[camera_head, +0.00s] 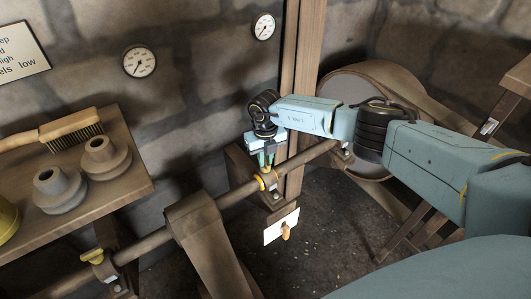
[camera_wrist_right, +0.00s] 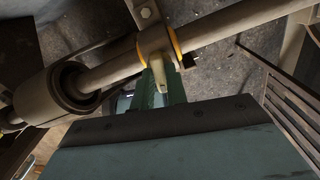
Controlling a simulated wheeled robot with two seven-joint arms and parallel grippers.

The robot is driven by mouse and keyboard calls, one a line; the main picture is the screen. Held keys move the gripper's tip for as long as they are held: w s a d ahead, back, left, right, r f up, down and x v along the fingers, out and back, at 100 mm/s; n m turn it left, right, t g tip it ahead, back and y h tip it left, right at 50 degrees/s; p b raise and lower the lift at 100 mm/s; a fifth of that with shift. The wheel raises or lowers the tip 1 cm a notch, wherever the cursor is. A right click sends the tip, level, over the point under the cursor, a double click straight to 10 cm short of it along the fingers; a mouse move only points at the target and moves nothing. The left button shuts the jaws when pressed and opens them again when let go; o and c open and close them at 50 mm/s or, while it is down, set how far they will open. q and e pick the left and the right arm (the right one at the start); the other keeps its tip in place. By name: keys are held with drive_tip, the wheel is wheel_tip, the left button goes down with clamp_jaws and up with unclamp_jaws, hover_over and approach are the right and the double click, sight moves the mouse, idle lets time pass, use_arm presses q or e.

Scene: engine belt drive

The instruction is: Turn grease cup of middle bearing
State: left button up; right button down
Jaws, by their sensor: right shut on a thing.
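The middle bearing (camera_head: 272,185) sits on the long shaft (camera_head: 235,197) below my right gripper (camera_head: 266,159). Yellow rings mark the bearing's sides. My right gripper points down and is shut on the bearing's grease cup, which is mostly hidden by the fingers in the head view. In the right wrist view, the green fingers (camera_wrist_right: 161,88) close around the pale, narrow grease cup (camera_wrist_right: 159,76), next to the bearing (camera_wrist_right: 154,44) on the shaft (camera_wrist_right: 110,72). How far the cup is turned cannot be told. My left gripper is not in view.
Another bearing with a yellow grease cup (camera_head: 92,255) is at lower left. A broad belt (camera_head: 205,240) passes over the shaft between them. A large pulley (camera_head: 345,95) stands right. A shelf (camera_head: 128,150) holds a brush (camera_head: 60,130) and two grey stepped pulleys (camera_head: 103,158). A white plate (camera_head: 281,227) hangs below the bearing.

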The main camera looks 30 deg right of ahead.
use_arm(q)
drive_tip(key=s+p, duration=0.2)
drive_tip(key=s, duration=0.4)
use_arm(e)
drive_tip(key=m, duration=0.3)
drive_tip(key=shift+r+m, duration=0.2)
drive_tip(key=shift+m, duration=0.2)
drive_tip(key=m+p, duration=0.2)
drive_tip(key=m, duration=0.1)
drive_tip(key=shift+m, duration=0.3)
drive_tip(key=m+p, duration=0.1)
drive_tip(key=m, duration=0.1)
drive_tip(key=shift+m, duration=0.3)
drive_tip(key=m+p, duration=0.1)
drive_tip(key=m, duration=0.1)
drive_tip(key=shift+m+p, duration=0.3)
drive_tip(key=shift+m, duration=1)
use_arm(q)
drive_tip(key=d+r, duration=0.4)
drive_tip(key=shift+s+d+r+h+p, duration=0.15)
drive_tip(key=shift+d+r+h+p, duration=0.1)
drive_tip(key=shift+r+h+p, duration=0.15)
use_arm(e)
drive_tip(key=shift+f+m, duration=0.1)
drive_tip(key=shift+m, duration=0.4)
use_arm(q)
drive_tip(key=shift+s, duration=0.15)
use_arm(e)
drive_tip(key=c, duration=1.4)
unclamp_jaws()
